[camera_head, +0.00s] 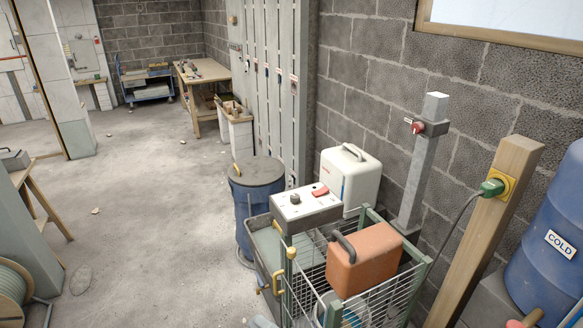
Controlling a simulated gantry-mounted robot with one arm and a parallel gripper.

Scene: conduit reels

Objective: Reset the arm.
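Neither my arm nor my gripper can be made out in the head view. I cannot see whether the gripper is open, shut or holding anything. A wire cart (309,268) stands at the lower middle. An orange jerrycan (364,262) sits in it, and a white control box (306,204) with a red switch is at its back left.
A blue lidded barrel (257,180) and a white jerrycan (350,176) stand behind the cart. A wooden post (484,225) with a green plug and a blue COLD barrel (550,245) are at right. A cable reel (14,288) is lower left. The floor (150,220) between is mostly clear.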

